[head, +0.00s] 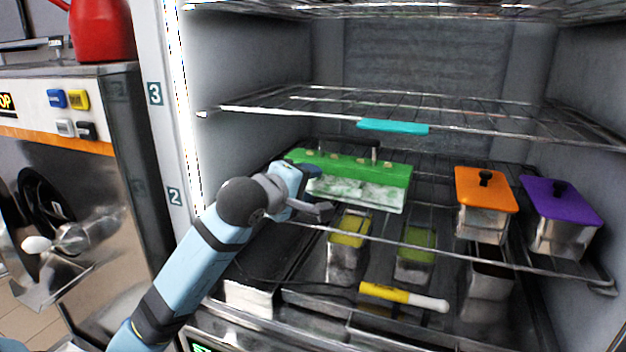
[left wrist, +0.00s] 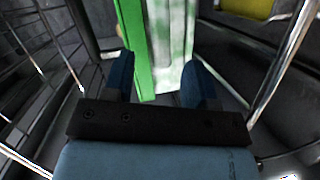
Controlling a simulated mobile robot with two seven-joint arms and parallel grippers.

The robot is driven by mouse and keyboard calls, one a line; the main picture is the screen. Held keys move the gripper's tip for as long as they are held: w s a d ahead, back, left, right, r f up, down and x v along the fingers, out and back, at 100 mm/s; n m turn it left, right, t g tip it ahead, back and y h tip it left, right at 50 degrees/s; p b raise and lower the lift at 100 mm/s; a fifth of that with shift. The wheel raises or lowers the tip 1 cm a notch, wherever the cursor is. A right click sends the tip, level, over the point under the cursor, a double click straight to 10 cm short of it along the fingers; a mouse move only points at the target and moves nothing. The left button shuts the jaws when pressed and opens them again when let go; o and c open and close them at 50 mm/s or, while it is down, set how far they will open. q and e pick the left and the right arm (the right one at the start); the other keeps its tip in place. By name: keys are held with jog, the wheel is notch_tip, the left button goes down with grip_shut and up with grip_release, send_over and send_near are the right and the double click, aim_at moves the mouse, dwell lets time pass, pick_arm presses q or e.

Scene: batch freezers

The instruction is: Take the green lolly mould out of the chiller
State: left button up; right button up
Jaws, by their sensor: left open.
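The green lolly mould (head: 352,180) lies on a wire shelf inside the chiller, left of the middle in the head view. Its top is green with several small sticks, and its front face is frosted and pale. My left gripper (head: 312,188) is at the mould's left end, partly in front of it. In the left wrist view the mould (left wrist: 134,48) extends away between the two blue fingertips of my left gripper (left wrist: 158,85), which are apart. I cannot tell whether either finger touches it. My right gripper is not in view.
An orange-lidded tub (head: 486,205) and a purple-lidded tub (head: 560,217) stand to the right on the shelf. Yellow (head: 348,250) and green-topped (head: 415,255) containers sit below. A wire shelf with a teal tag (head: 392,127) spans above. The chiller's left wall is close.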

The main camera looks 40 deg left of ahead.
pick_arm(q)
jog(key=shift+w+f, duration=0.2)
jog(key=shift+w, duration=0.9)
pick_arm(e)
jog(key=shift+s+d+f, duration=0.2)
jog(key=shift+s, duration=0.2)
pick_arm(q)
jog(key=shift+c, duration=0.5)
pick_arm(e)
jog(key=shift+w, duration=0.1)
pick_arm(q)
grip_shut()
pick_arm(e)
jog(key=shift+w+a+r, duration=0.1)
pick_arm(q)
jog(key=shift+f, duration=0.15)
